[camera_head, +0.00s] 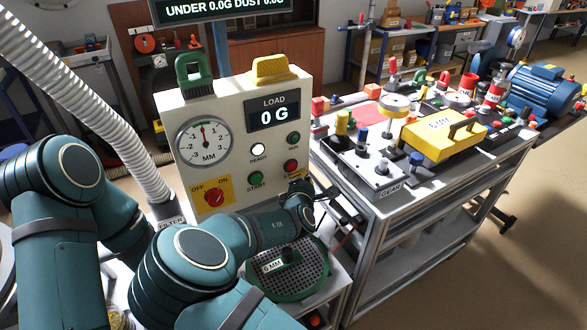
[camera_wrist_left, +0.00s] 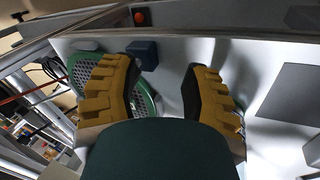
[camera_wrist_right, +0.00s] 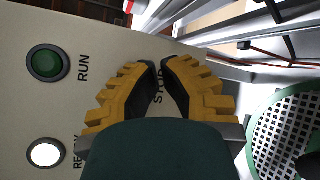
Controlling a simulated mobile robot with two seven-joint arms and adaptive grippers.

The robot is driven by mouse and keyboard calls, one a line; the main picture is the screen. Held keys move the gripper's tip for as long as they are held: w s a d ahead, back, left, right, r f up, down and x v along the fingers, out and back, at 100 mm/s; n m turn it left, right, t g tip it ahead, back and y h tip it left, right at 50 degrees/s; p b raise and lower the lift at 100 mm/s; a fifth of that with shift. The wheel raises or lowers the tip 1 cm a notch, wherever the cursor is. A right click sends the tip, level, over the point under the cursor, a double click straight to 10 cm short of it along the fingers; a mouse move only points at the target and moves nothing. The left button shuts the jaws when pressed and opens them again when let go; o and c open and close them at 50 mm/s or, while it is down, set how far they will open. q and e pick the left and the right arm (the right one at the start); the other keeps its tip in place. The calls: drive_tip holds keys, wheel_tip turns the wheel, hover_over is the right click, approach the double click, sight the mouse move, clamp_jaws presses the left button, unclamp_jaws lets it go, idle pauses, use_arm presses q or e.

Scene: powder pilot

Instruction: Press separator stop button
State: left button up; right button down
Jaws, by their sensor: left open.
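The control box (camera_head: 240,130) stands upright at centre. My right gripper (camera_head: 300,183) is just below the red button, close to the face. In the right wrist view its fingertips (camera_wrist_right: 160,66) are drawn together with a narrow gap, over the STOP lettering (camera_wrist_right: 158,88); the red button is hidden there. My left gripper (camera_wrist_left: 160,68) is open and empty; it is not seen in the head view.
A red rotary switch (camera_head: 215,197) on a yellow plate is at the box's lower left. A green-rimmed sieve (camera_head: 290,270) lies below my right forearm. A parts cart (camera_head: 425,185) stands to the right. A ribbed hose (camera_head: 100,95) runs down on the left.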

drive_tip(key=s+d, duration=0.1)
drive_tip(key=s, duration=0.2)
drive_tip(key=s+d, duration=0.1)
drive_tip(key=s, duration=0.1)
drive_tip(key=shift+s+d+p, duration=0.2)
drive_tip(key=shift+d+p, duration=0.1)
idle(0.4)
idle(0.5)
